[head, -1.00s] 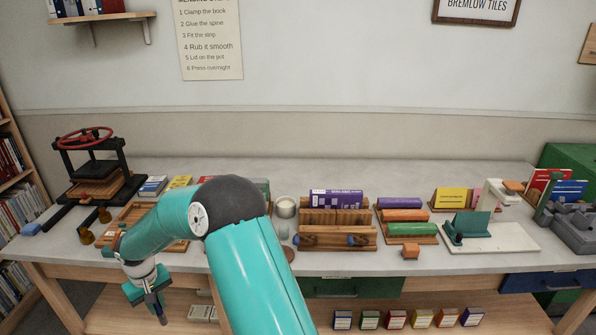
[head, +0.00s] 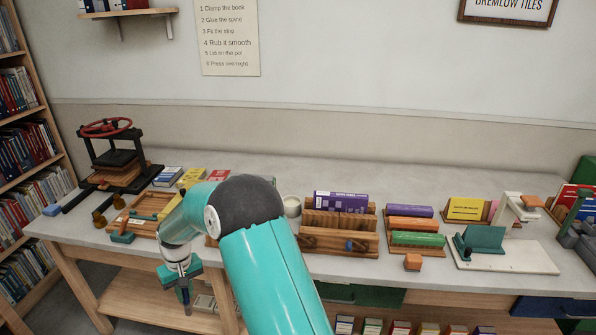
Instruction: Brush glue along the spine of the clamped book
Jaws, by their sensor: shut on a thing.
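The purple book (head: 341,202) stands in a wooden clamp (head: 340,244) on the bench, right of the middle, with its long purple side showing above the jaws. A pale round pot (head: 292,207) stands just left of the clamp, partly hidden by my arm. My gripper (head: 184,289) hangs low in front of the bench's front edge, left of the clamp and well apart from the book. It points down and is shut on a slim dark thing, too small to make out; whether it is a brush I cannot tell.
A wooden tray of tools (head: 140,222) and a screw press (head: 112,158) are at the left. A rack of coloured rolls (head: 413,240) and an orange block (head: 413,262) are right of the clamp. A bookcase (head: 30,150) borders the left.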

